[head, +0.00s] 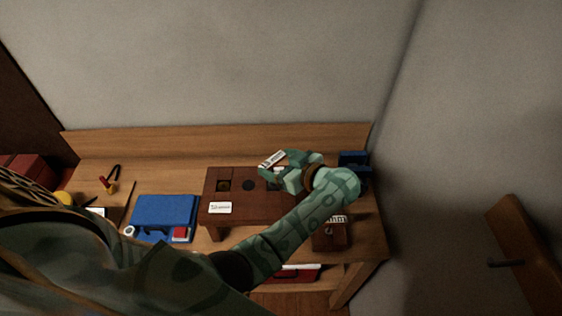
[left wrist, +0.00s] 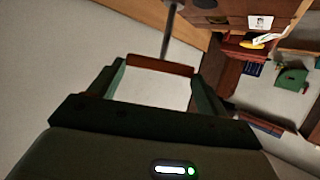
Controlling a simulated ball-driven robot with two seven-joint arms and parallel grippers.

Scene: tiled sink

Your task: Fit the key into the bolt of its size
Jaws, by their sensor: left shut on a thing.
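My left gripper (head: 277,167) is over the right part of a raised dark wooden board (head: 235,205). In the left wrist view its jaws (left wrist: 160,68) are shut on the key, whose reddish-brown handle (left wrist: 160,66) lies between the fingers. A thin grey metal shaft (left wrist: 170,30) runs from it toward the top edge; its tip is hidden. The board's top has a brownish bolt place (head: 223,185) and a dark round one (head: 248,185). Another (head: 271,185) is partly covered by my gripper. My right gripper is not in view.
A white card (head: 220,208) is on the board's front. A blue case (head: 163,213) lies left of the board. A brown box (head: 330,233) stands to the right, a blue holder (head: 356,160) at the back right. Walls close the back and right.

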